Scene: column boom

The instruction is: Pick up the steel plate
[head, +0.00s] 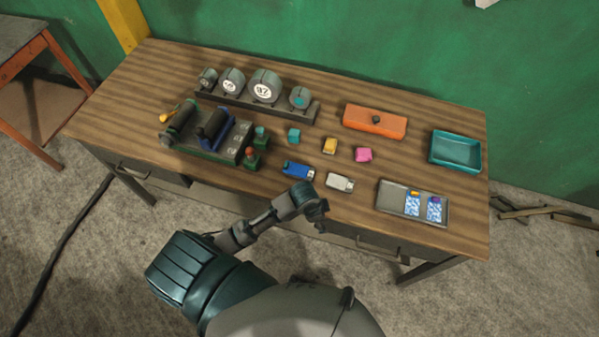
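A flat grey metal plate or shallow tray (393,198) lies at the right front of the wooden table. Two blue-and-white patterned pieces (412,206) lie on it, with small orange and purple bits at their upper edges. It is the likeliest steel plate, though I cannot be sure. A small silver-grey block (340,182) lies to its left. My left gripper (320,218) is by the table's front edge, left of the plate and apart from it. Its fingers are small and dark, so I cannot tell whether they are open. My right gripper is not in view.
A roller device (208,134) and a rack of round gauges (264,87) stand left.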

